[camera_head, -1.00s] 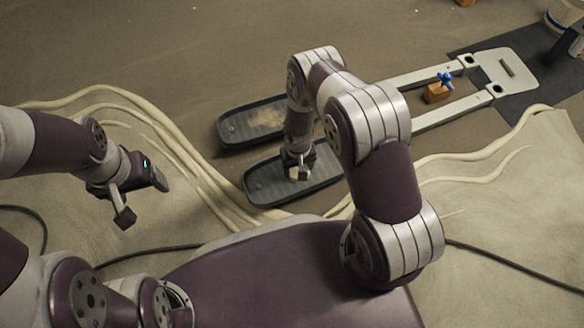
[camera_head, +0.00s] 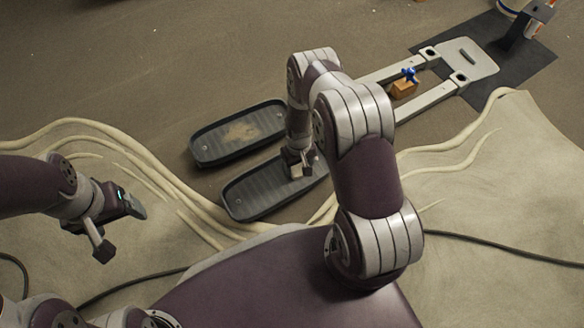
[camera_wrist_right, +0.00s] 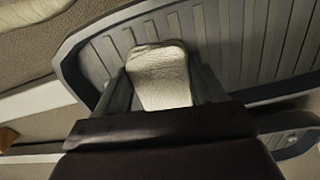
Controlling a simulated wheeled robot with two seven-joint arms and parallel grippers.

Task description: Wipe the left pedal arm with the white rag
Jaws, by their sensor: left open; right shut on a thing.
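Two dark grey ribbed foot pedals lie side by side at the ends of pale pedal arms. The far pedal (camera_head: 205,147) carries a tan dusty patch (camera_head: 240,131). The near pedal (camera_head: 245,197) shows no such patch. My right gripper (camera_head: 301,168) is over the right part of the near pedal, shut on the white rag (camera_wrist_right: 158,76). In the right wrist view the rag sits between the fingers, against or just above the ribbed pedal; contact is unclear. My left gripper (camera_head: 118,226) is open and empty at the left, away from the pedals. My right arm hides part of the pedal arms.
The pale frame (camera_head: 425,105) runs right to an end plate (camera_head: 467,63) on a dark mat (camera_head: 525,72). A wooden block (camera_head: 403,90) with a blue knob stands between the rails. Pale roots (camera_head: 150,165) and dark cables cross the ground. Bare floor lies behind the pedals.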

